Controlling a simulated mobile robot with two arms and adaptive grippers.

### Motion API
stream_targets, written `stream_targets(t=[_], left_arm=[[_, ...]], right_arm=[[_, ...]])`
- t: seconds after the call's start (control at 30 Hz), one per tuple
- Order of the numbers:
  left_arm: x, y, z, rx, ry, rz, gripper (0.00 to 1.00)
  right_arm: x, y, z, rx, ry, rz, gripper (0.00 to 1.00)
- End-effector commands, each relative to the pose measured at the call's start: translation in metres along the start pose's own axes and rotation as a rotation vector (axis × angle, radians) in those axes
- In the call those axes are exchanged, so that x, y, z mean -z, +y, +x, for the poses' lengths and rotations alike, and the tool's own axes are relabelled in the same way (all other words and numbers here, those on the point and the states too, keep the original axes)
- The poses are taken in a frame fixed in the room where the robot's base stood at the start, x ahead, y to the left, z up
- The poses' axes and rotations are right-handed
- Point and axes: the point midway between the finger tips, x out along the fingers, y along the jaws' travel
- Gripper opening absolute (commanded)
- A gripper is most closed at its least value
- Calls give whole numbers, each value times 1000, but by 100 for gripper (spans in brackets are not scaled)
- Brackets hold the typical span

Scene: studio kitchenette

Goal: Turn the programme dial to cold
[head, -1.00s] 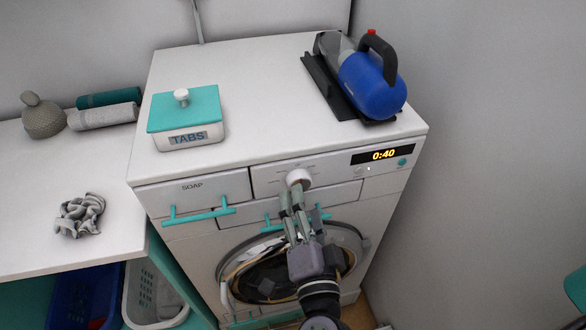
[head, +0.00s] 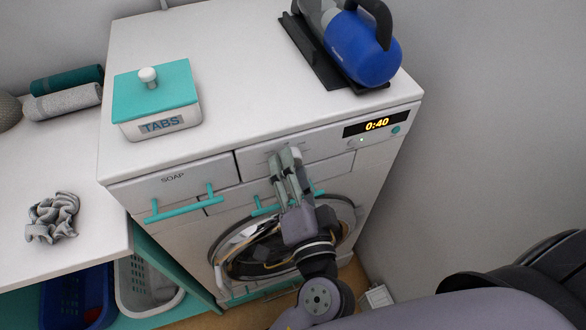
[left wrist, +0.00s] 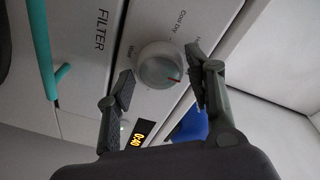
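The programme dial (left wrist: 157,65) is a round white knob with a red mark, on the washing machine's front panel. In the left wrist view the red mark points toward the lower right, and printed words including "Cool Dry" stand around the knob. My left gripper (left wrist: 160,82) is open, with one finger on each side of the dial and visible gaps between. In the head view the left gripper (head: 287,158) is in front of the panel and hides the dial. My right gripper is not in view.
The washing machine (head: 215,50) has a display (head: 376,124) reading 0:40. A TABS box (head: 157,100) and a blue appliance (head: 362,48) stand on top. The SOAP drawer (head: 172,182) has a teal handle. A wall is close on the right.

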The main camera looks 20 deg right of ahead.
Motion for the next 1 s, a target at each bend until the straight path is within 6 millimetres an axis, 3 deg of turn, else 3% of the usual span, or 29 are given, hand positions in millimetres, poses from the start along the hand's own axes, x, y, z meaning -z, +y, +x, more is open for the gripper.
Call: stream_targets(t=[0.5,0.77,1.0], left_arm=[[0,0,0,0,0,0,13],[1,-1,0,-5,-3,32,13],[3,-4,0,-20,-15,161,13]], right_arm=[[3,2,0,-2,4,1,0],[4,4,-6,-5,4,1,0],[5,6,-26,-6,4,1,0]])
